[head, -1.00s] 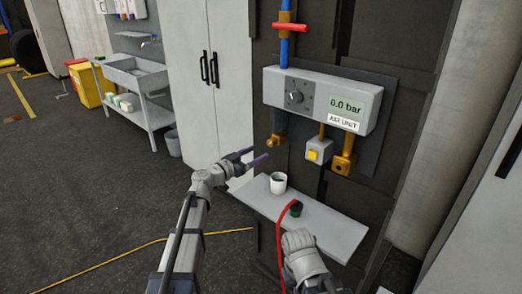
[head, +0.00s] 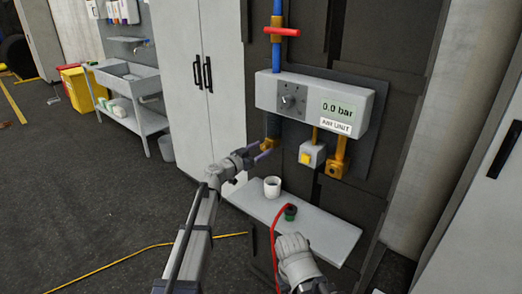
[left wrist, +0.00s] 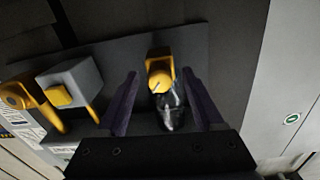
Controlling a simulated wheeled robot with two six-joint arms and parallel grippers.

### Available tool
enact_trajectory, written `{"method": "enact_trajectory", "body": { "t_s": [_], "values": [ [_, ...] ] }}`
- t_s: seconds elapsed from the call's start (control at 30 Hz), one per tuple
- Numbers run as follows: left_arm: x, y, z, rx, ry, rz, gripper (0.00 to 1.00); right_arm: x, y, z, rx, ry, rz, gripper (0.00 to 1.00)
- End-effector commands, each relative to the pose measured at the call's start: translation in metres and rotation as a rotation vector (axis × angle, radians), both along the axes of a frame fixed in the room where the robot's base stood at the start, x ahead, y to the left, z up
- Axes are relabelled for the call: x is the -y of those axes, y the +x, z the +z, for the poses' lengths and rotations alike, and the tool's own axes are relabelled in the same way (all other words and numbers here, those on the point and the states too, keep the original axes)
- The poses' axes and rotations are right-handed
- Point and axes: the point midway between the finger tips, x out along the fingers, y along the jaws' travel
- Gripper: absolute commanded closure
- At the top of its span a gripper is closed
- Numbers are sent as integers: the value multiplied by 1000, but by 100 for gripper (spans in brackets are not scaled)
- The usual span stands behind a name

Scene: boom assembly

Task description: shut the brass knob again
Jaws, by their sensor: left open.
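The brass knob (head: 270,144) hangs under the left end of the grey air unit (head: 312,102). In the left wrist view it is the yellow, round-ended piece (left wrist: 159,77), with a clear, shiny part beside it. My left gripper (head: 258,151) is open, with its dark fingers reaching toward the knob. In the wrist view the knob lies between the two fingers (left wrist: 160,88), with gaps on both sides; no contact shows. The unit's display reads 0.0 bar. My right arm is at the bottom of the head view, but its jaws do not show.
A shelf (head: 325,232) below holds a white cup (head: 272,187) and a dark green-and-black fitting (head: 290,212). A red hose (head: 275,240) is by the fitting. A yellow button box (head: 311,155) and a brass outlet (head: 337,160) are right of the knob.

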Motion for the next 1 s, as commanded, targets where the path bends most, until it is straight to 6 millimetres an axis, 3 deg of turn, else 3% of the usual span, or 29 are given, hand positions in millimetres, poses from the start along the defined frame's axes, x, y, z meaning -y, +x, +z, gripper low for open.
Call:
{"method": "enact_trajectory", "body": {
  "t_s": [0.17,0.8,1.0],
  "values": [
    [0,0,0,0,0,0,31,0,0,0,0,0,0,100],
    [0,-1,0,0,0,0,100,0,0,0,0,0,0,100],
    [0,-1,0,-1,-1,0,100,0,0,0,0,0,0,100]
  ]
}}
